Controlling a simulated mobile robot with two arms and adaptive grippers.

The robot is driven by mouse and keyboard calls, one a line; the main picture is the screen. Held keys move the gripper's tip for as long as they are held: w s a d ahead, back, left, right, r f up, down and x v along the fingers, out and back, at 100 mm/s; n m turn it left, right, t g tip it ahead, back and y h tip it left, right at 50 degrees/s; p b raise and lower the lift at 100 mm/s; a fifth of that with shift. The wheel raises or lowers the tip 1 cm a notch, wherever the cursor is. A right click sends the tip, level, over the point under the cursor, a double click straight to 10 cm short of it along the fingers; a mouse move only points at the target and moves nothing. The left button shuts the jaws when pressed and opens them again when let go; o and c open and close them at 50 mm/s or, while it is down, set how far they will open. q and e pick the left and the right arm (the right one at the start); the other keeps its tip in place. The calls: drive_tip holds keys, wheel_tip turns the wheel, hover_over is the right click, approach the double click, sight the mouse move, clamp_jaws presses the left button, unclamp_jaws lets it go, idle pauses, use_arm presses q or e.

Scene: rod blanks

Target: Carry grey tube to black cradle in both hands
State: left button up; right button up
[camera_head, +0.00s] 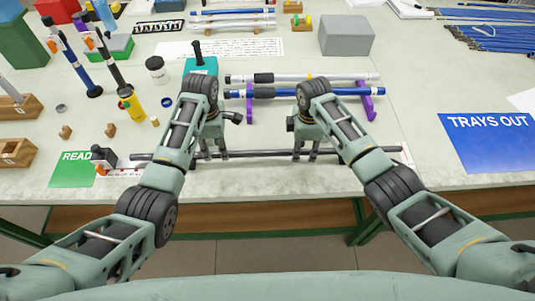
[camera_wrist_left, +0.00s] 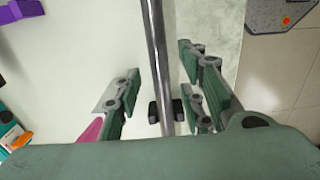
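A long grey tube (camera_head: 255,154) lies left to right near the table's front edge. My left gripper (camera_head: 215,152) is over its left part. In the left wrist view the tube (camera_wrist_left: 158,60) runs between the left gripper's spread fingers (camera_wrist_left: 160,100), with a gap on both sides. Small black blocks (camera_wrist_left: 177,111) show on either side of the tube there; I cannot tell whether they belong to a support. My right gripper (camera_head: 305,152) is at the tube's right part, fingers pointing down; its grip is too small to judge. I cannot clearly identify a black cradle.
Purple stands (camera_head: 367,100) behind the grippers hold a blue tube (camera_head: 330,91) and a silver tube (camera_head: 320,77). A grey block (camera_head: 346,36) stands farther back. A black object (camera_head: 103,157) is by the tube's left end. Clear table lies right, before the blue mat (camera_head: 490,145).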

drive_tip(key=shift+r, duration=0.15)
use_arm(q)
wheel_tip(320, 180, up, 9)
drive_tip(key=shift+r, duration=0.15)
use_arm(e)
wheel_tip(320, 180, up, 12)
drive_tip(key=shift+f, duration=0.25)
idle(0.4)
